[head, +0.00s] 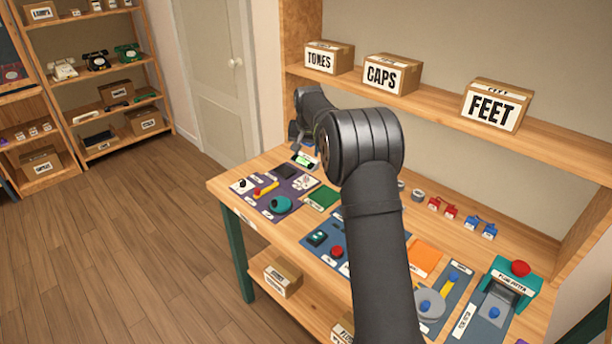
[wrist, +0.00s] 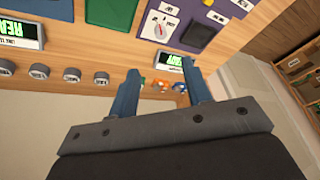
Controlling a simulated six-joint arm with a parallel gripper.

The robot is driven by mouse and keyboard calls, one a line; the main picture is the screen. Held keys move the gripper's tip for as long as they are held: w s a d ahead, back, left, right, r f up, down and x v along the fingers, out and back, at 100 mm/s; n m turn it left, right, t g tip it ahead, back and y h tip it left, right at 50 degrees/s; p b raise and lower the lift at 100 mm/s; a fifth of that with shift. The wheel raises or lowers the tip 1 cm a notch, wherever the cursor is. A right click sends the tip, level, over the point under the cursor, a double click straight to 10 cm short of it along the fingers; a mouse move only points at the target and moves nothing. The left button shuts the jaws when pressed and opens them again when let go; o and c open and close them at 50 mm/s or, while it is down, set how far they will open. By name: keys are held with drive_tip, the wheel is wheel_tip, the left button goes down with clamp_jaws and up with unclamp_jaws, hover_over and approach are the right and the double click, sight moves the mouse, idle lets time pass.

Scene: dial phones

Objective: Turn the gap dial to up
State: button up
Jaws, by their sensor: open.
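A white plate with a small dial and a red mark (wrist: 160,26) shows at the top of the wrist view, on a purple mat. I take it for the gap dial, but its label is too small to read. The white plate (head: 305,182) also shows in the head view, left of my arm. Which way the dial points cannot be told. My gripper (wrist: 161,67) is open and empty, its two blue-grey fingers apart, with the dial plate beyond the fingertips. In the head view my gripper is small and partly hidden behind my arm.
A green-lit display (wrist: 170,63) lies by the fingertips, and another display (wrist: 22,30) is at the left. Several grey knobs (wrist: 71,75) line the bench edge. A green pad (wrist: 112,12) lies beside the purple mat. Boxes (head: 391,74) stand on the shelf above the bench.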

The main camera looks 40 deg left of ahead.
drive_tip(key=n, duration=0.1)
approach(306, 176)
drive_tip(key=x, duration=0.8)
drive_tip(key=shift+f, duration=0.4)
drive_tip(key=shift+c, duration=0.5)
clamp_jaws()
drive_tip(key=shift+n+y, duration=0.3)
drive_tip(key=shift+n, duration=1.2)
drive_tip(key=shift+o, duration=0.5)
unclamp_jaws()
